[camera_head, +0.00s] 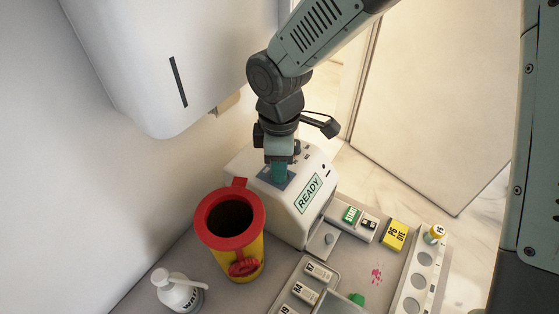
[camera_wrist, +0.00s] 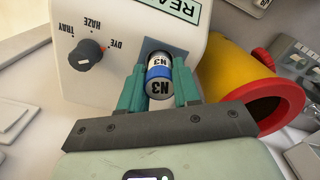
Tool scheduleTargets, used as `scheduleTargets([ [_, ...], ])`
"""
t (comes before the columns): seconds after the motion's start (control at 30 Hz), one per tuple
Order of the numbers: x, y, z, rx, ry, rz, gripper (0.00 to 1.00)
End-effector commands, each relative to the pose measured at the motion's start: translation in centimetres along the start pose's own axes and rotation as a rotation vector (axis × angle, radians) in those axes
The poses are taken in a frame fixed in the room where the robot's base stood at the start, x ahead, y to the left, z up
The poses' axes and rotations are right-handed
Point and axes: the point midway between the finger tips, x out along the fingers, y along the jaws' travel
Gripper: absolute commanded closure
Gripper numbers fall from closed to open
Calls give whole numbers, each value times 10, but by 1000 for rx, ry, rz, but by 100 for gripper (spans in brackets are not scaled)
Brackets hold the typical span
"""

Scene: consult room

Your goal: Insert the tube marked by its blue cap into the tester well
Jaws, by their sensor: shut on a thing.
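My gripper (camera_wrist: 159,77) is shut on the tube (camera_wrist: 158,88), with one teal finger on each side of it. The tube is marked N3 and has a blue band at its cap. The white tester (camera_head: 316,225) bears a READY label in the head view. The tube's far end meets the dark square well plate (camera_wrist: 180,58) on the tester's top in the wrist view. I cannot tell how deep it sits in the well. In the head view my gripper (camera_head: 277,173) is over that plate and hides the tube.
A yellow bin with a red rim (camera_head: 212,238) stands close left of the tester. A white pump bottle (camera_head: 177,293) is at the front left. A rack (camera_head: 408,302) with a yellow-capped tube (camera_head: 434,234) is at right. A yellow box (camera_head: 394,235) and a labelled tray (camera_head: 289,308) lie nearby.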

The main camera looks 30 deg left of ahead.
Motion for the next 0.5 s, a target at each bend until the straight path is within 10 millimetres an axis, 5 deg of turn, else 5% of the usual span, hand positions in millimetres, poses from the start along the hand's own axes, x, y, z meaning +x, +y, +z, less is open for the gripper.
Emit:
scheduleTargets([
  [0.13,0,0,0,0,0,0,97],
  [0.17,0,0,0,0,0,0,64],
  [0.3,0,0,0,0,0,0,42],
  [0.5,0,0,0,0,0,0,38],
])
